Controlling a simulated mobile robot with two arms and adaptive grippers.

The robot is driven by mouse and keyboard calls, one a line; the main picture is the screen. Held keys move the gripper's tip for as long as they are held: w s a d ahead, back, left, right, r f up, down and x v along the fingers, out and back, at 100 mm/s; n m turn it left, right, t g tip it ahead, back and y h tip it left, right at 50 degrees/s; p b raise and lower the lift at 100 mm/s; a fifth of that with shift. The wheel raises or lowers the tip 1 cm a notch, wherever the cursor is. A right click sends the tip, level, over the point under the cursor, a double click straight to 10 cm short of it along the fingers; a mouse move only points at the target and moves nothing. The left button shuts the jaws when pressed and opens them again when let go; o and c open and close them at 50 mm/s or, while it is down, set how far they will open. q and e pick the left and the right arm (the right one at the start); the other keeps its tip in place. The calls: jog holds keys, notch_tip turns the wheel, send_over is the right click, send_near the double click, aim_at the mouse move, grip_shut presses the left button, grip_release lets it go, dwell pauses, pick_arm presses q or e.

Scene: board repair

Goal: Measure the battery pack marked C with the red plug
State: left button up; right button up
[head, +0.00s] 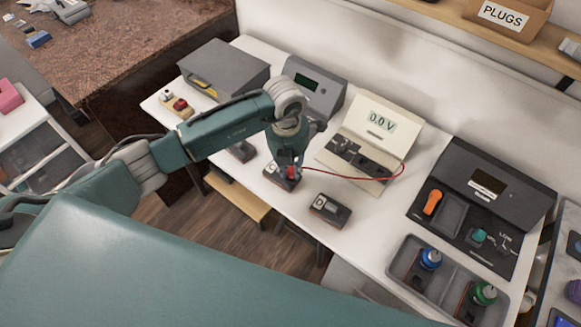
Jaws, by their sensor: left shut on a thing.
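My left gripper (288,166) points down and is shut on the red plug (291,172). The plug is at the top of a dark battery pack (282,183), whose pale label looks like a C but is small and partly covered. I cannot tell whether the plug is seated or just above it. A red cable (345,179) runs from the plug to the cream meter (372,142), which reads 0.0 V. Another pack (330,210), marked with what looks like a D, lies to the right. A third pack (242,151) is partly hidden behind my arm. My right gripper is not in view.
A grey box (222,68) and a grey device (314,85) stand at the back left. A black station (482,200) with an orange handle is at the right. A grey tray (405,254) holds blue-topped and green-topped items. White table shows around the packs.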

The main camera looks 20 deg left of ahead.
pick_arm(q)
jog(key=shift+f+b, duration=0.4)
jog(key=shift+f, duration=0.05)
dwell(0.8)
jog(key=o, duration=1.4)
jog(key=shift+c, duration=0.2)
jog(key=shift+r, duration=0.2)
jog(key=shift+r+p, duration=0.45)
jog(key=shift+r, duration=0.05)
jog(key=shift+r+p, duration=0.5)
jog(key=shift+r, duration=0.35)
jog(key=shift+r, duration=0.1)
